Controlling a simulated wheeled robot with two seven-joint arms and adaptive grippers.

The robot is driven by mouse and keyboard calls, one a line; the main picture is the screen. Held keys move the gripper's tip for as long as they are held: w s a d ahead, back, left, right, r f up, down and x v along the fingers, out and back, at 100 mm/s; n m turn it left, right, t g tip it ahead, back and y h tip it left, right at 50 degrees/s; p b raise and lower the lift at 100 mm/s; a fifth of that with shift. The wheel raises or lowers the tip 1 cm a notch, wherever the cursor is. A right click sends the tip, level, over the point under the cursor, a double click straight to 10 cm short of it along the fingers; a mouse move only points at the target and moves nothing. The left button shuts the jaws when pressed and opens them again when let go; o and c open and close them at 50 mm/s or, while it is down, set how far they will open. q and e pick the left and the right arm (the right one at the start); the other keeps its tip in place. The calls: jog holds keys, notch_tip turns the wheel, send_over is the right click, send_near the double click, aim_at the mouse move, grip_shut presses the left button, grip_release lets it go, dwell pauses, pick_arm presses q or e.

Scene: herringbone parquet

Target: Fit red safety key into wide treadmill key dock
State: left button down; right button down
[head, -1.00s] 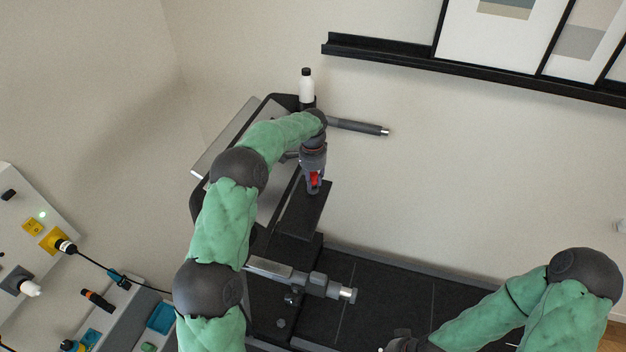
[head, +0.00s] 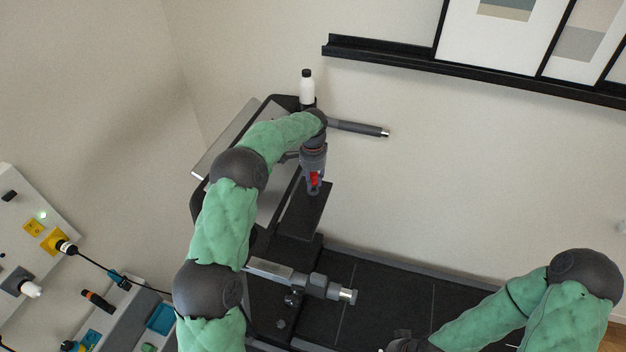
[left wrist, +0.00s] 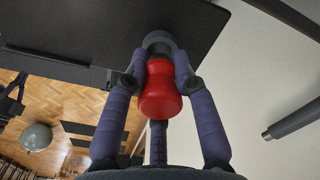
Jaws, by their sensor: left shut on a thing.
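The red safety key (head: 314,179) is held in my left gripper (head: 313,186), over the dark panel of the treadmill console. In the left wrist view the red key (left wrist: 159,90) sits between the fingers of the gripper (left wrist: 160,75). Its far end meets a round grey ring, the key dock (left wrist: 158,40), at the edge of the black panel (left wrist: 100,25). How deep the key sits in it is hidden. My right gripper (head: 400,343) is low at the bottom edge of the head view, mostly cut off, and its jaws cannot be made out.
A white bottle (head: 307,88) stands at the console's back. A grey handlebar (head: 358,128) sticks out to the right, and another (head: 305,281) lies nearer. A bench with plugs and cables (head: 95,300) is at the lower left. The wall is close behind.

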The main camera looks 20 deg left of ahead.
pick_arm(q)
jog(key=shift+f+b, duration=0.45)
jog(key=shift+f, duration=0.4)
dwell(0.3)
jog(key=shift+r, duration=0.15)
dwell(0.4)
jog(key=c, duration=0.9)
grip_release()
jog(key=shift+r+p, duration=1.45)
jog(key=shift+r, duration=1.05)
notch_tip(320, 180, up, 12)
